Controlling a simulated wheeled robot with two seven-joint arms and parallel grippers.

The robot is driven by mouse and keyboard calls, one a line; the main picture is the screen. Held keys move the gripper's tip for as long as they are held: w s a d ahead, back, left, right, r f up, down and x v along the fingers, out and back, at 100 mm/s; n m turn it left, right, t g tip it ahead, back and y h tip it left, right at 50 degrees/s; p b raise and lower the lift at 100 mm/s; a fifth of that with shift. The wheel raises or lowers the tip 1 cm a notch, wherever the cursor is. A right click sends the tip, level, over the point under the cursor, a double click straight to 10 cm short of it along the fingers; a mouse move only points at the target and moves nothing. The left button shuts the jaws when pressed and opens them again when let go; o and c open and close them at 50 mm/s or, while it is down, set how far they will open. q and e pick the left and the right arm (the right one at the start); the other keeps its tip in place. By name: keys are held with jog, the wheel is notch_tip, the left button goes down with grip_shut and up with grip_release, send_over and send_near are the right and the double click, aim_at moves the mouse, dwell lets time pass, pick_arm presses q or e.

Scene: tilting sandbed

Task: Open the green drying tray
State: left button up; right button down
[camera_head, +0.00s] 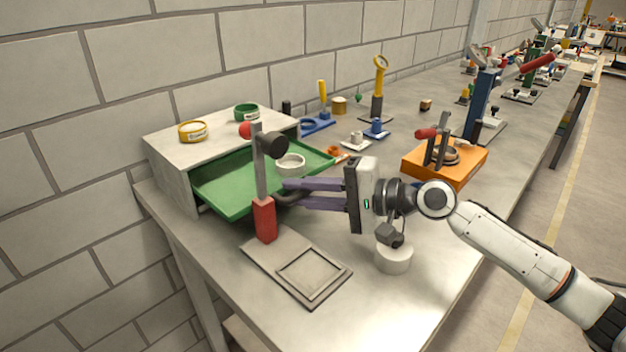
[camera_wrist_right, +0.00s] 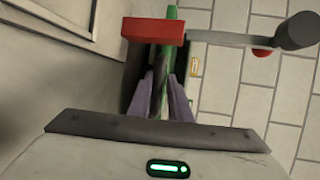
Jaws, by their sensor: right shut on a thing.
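The green drying tray (camera_head: 232,188) sticks out of the front of a pale grey cabinet (camera_head: 170,172), pulled well out and sloping a little. A white ring-shaped dish (camera_head: 290,165) sits at its right end. My right gripper (camera_head: 287,192) reaches in from the right at the tray's front edge, its purple fingers shut on the tray's dark handle. In the right wrist view, the fingers (camera_wrist_right: 164,98) close around a dark bar with the green tray (camera_wrist_right: 171,22) beyond. The grip is partly hidden by a post. My left gripper is not in view.
A grey post with a red base (camera_head: 264,220) stands close in front of the tray, on a plate with a square frame (camera_head: 310,275). An orange block fixture (camera_head: 460,165) is at the right. Yellow (camera_head: 192,131) and green rings (camera_head: 246,112) lie on the cabinet.

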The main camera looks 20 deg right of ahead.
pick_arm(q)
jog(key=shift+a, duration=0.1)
pick_arm(e)
jog(key=shift+s+a+f, duration=0.1)
jog(key=shift+f, duration=0.4)
jog(key=c, duration=1.8)
grip_release()
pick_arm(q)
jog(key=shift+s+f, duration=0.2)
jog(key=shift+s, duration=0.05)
pick_arm(e)
jog(key=shift+o, duration=0.2)
jog(key=shift+r, duration=0.1)
jog(key=shift+r, duration=0.1)
jog(key=shift+r, duration=0.1)
